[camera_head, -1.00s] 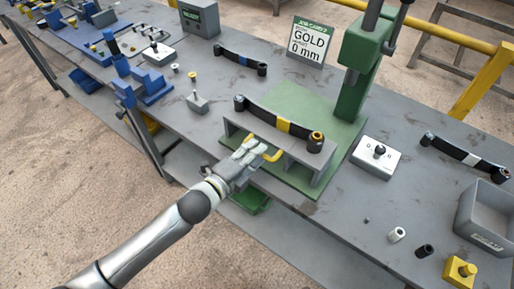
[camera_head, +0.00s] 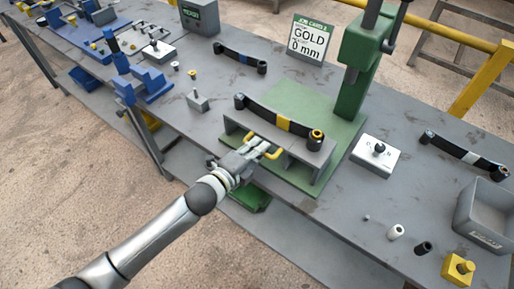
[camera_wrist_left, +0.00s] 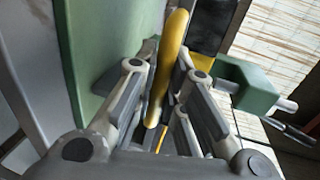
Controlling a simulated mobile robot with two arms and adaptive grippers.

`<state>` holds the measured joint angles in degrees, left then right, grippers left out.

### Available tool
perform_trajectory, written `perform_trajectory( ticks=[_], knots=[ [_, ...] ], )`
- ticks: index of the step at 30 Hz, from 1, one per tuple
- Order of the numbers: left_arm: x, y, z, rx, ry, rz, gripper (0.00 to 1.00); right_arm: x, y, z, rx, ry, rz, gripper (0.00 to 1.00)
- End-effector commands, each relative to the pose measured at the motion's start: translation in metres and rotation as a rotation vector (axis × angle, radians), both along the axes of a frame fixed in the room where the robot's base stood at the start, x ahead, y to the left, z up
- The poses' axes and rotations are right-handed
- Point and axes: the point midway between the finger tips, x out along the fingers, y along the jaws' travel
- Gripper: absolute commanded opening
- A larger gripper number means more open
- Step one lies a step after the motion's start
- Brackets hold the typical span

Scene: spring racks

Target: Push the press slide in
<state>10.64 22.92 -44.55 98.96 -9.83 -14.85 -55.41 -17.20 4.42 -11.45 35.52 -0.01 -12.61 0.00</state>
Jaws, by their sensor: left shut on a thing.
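The green press (camera_head: 362,75) stands on the bench with a grey raised bed (camera_head: 300,151) on its green base. A black leaf spring with a gold band (camera_head: 264,117) lies along the bed. The slide's yellow U-shaped handle (camera_head: 271,154) sticks out at the bed's front edge. My left gripper (camera_head: 250,156) reaches it from the front left and is shut on it. In the left wrist view the yellow handle (camera_wrist_left: 172,60) runs between the two fingers. The rest of the slide is hidden under the bed. My right gripper is not in view.
A white switch box (camera_head: 376,155) stands right of the press, with small bushings and a grey bin (camera_head: 484,216) farther right. A job card (camera_head: 309,40) reading "GOLD 0 mm" stands behind. A small grey block (camera_head: 197,102) sits left of the bed.

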Motion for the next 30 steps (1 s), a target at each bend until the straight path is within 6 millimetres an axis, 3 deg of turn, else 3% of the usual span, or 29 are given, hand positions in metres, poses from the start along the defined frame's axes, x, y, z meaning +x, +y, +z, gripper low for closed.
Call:
perform_trajectory(
  ticks=[6,11,24,30],
  knots=[
    [0.003,-0.001,0.000,0.000,0.000,0.000,0.00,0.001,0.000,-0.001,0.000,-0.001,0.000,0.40],
    [0.016,-0.011,0.000,0.000,-0.003,0.000,0.00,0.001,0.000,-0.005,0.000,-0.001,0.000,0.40],
    [0.091,-0.066,-0.001,0.001,-0.006,0.000,0.00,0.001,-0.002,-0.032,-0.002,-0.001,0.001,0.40],
    [0.112,-0.081,0.000,0.001,-0.003,0.000,0.00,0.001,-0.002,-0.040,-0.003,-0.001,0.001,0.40]
  ],
)
